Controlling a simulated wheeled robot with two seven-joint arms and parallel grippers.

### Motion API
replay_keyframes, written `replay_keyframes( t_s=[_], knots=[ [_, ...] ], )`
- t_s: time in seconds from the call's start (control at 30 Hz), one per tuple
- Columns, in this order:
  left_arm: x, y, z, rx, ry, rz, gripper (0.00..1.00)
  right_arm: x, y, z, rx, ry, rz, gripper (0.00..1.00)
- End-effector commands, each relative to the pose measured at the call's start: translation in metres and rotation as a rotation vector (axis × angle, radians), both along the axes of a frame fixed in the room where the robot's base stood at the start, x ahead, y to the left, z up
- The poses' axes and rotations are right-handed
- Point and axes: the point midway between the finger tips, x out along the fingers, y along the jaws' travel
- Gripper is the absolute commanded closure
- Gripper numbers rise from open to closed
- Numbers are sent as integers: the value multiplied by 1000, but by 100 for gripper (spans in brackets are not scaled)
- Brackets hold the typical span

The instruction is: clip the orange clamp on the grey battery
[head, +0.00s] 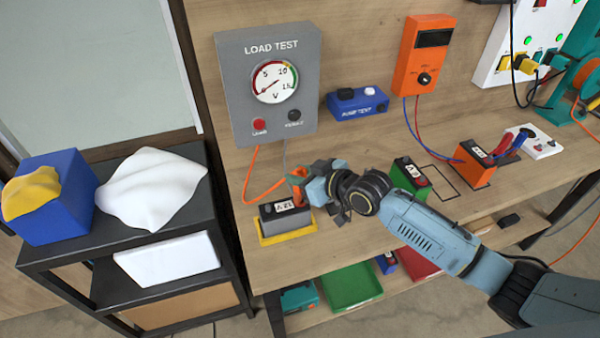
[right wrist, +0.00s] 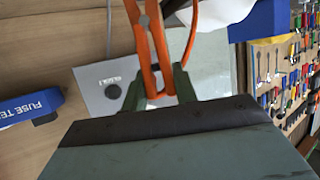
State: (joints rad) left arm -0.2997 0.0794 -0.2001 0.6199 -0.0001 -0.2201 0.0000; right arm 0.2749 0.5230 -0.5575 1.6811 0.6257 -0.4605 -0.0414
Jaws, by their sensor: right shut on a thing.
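The grey battery (head: 285,220) stands on a yellow base (head: 262,241) at the left front of the bench, with a white 12 V label on top. My right gripper (head: 316,184) is shut on the orange clamp (head: 297,173). It holds the clamp over the back right part of the battery. I cannot tell whether the clamp touches a terminal; the gripper hides part of the battery top. In the right wrist view the clamp (right wrist: 152,50) stands between the fingers (right wrist: 160,88). My left gripper is not in view.
The grey load tester (head: 266,90) stands behind the battery, with an orange cable (head: 250,175) hanging from it. A blue fuse tester (head: 357,105) sits to its right. Green (head: 410,178) and orange (head: 474,165) batteries stand further right. A black cart (head: 115,225) is at the left.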

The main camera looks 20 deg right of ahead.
Motion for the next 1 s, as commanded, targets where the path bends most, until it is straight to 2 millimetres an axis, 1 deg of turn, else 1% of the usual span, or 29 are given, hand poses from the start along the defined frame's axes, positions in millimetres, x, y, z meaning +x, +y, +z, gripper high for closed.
replay_keyframes(
  t_s=[0.03, 0.2, 0.47, 0.57, 0.67, 0.77, 1.0],
  knots=[
    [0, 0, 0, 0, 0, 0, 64, 0, 0, 0, 1, -1, 0, 68],
    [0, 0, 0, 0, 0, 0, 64, 0, 0, 0, 0, 0, 0, 46],
    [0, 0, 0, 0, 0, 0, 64, 0, 0, 0, -1, 1, 0, 46],
    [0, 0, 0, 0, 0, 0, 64, -4, -3, 1, -1, 1, -1, 46],
    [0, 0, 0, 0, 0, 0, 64, -12, -8, 5, -1, 2, -1, 46],
    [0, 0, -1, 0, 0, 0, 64, -26, -16, 11, -3, 2, 1, 46],
    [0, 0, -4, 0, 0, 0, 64, -68, -42, 31, -4, 2, 2, 46]
  ],
)
